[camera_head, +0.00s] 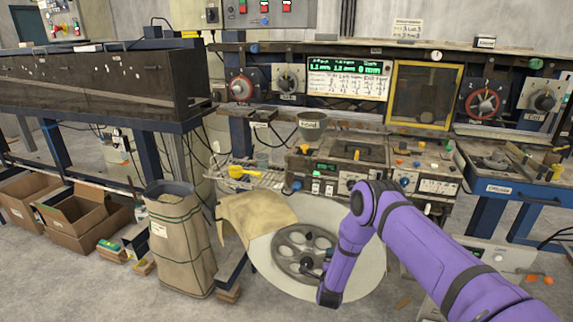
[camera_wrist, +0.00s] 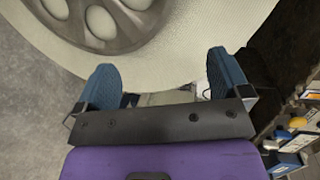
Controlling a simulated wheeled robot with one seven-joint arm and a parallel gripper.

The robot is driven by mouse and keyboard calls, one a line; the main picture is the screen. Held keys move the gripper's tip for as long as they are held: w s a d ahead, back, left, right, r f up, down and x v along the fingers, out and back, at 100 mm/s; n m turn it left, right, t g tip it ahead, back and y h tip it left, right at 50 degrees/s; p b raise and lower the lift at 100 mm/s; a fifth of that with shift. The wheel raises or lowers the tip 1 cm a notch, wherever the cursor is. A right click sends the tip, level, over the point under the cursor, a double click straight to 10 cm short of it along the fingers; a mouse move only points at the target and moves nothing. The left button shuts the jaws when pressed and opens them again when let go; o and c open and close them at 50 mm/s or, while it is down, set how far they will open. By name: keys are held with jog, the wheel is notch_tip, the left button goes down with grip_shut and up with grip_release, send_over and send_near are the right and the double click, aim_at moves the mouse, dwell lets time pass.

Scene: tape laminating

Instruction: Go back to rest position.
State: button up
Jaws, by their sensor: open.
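My gripper (camera_wrist: 165,82) shows in the wrist view with its two blue fingers spread apart and nothing between them. The pale disc edge of a large reel (camera_wrist: 185,40) lies beyond the fingertips. In the head view my purple arm reaches in from the lower right and bends down in front of the reel (camera_head: 262,258). The reel has a grey hub with round holes, and brown sheet material (camera_head: 253,222) hangs over its upper left. My gripper's fingers are hard to make out in the head view.
A workbench with a control panel (camera_head: 348,66) and knobs runs behind the reel. A tall paper sack (camera_head: 180,245) stands left of the reel. Open cardboard boxes (camera_head: 85,235) sit on the floor at the left. A blue-framed table (camera_head: 510,190) is at the right.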

jog(key=w+r+n+g+y, duration=0.1)
jog(key=w+r+n, duration=0.15)
jog(key=r, duration=0.95)
jog(key=w+r+n+g+y, duration=0.15)
jog(key=w+r, duration=0.25)
jog(key=r, duration=0.8)
jog(key=s+d+r+n+g+y, duration=0.1)
jog(key=s+d+r+n, duration=0.2)
jog(key=r, duration=0.9)
jog(key=s+r+n+g, duration=0.1)
jog(key=s+r+n, duration=0.25)
jog(key=r, duration=0.75)
jog(key=s+d+r+n+g, duration=0.1)
jog(key=s+d+r+n, duration=0.15)
jog(key=s+r, duration=0.65)
jog(key=s+d+r+n+g, duration=0.1)
jog(key=s+d+r+n, duration=0.15)
jog(key=s+r, duration=0.6)
jog(key=s+d+n+g, duration=0.1)
jog(key=s+d+n, duration=0.1)
jog(key=s, duration=1.3)
jog(key=s+d+n+g+h, duration=0.1)
jog(key=s+d+n+g, duration=0.1)
jog(key=s, duration=1.3)
jog(key=shift+s+d+f, duration=0.3)
jog(key=shift+d+f, duration=0.1)
jog(key=shift+d, duration=0.4)
jog(key=shift+g, duration=0.25)
